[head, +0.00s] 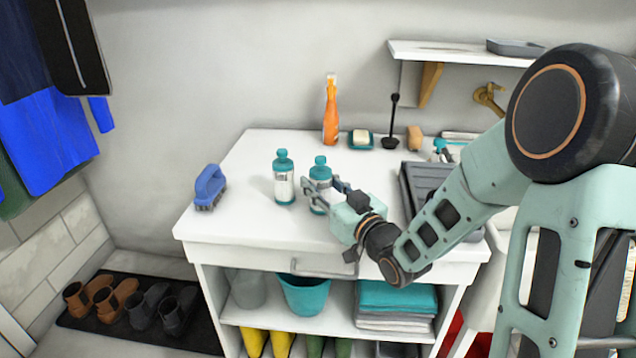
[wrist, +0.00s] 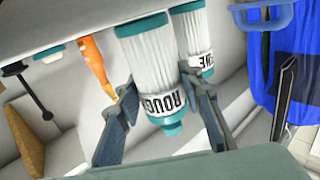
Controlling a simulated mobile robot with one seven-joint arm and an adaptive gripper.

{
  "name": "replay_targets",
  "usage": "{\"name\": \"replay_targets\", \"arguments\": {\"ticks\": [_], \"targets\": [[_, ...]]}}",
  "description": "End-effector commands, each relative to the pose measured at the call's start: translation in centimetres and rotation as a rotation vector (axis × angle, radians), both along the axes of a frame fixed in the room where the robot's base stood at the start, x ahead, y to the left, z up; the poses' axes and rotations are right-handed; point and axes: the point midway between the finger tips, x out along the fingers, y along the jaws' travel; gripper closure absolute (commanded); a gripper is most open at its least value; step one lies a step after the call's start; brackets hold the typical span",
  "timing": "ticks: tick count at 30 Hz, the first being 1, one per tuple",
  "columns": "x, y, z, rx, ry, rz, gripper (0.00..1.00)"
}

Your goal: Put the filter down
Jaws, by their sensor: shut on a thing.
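A white, ribbed filter (head: 320,172) with teal ends stands upright on or just above the white counter; I cannot tell whether its base touches. My gripper (head: 326,192) is shut around its body from the front right. In the wrist view the picture is upside down, and the filter (wrist: 153,60) sits between the two fingers (wrist: 165,92), its label reading "ROUGH". A second similar filter (head: 284,178) stands just left of it, apart from it; in the wrist view this one (wrist: 194,45) has a label partly showing, ending in "NE".
A blue brush (head: 209,187) lies at the counter's left edge. An orange spray bottle (head: 331,112), a soap dish (head: 361,140) and a black stand (head: 392,130) are at the back. A dark tray (head: 424,183) is to the right. The counter's front left (head: 240,225) is clear.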

Motion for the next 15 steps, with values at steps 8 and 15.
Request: {"name": "replay_targets", "arguments": {"ticks": [8, 15], "targets": [[0.02, 0.02, -0.26, 0.0, -0.001, 0.0, 0.61], [0.03, 0.03, -0.24, -0.001, -0.001, 0.0, 0.48]]}}
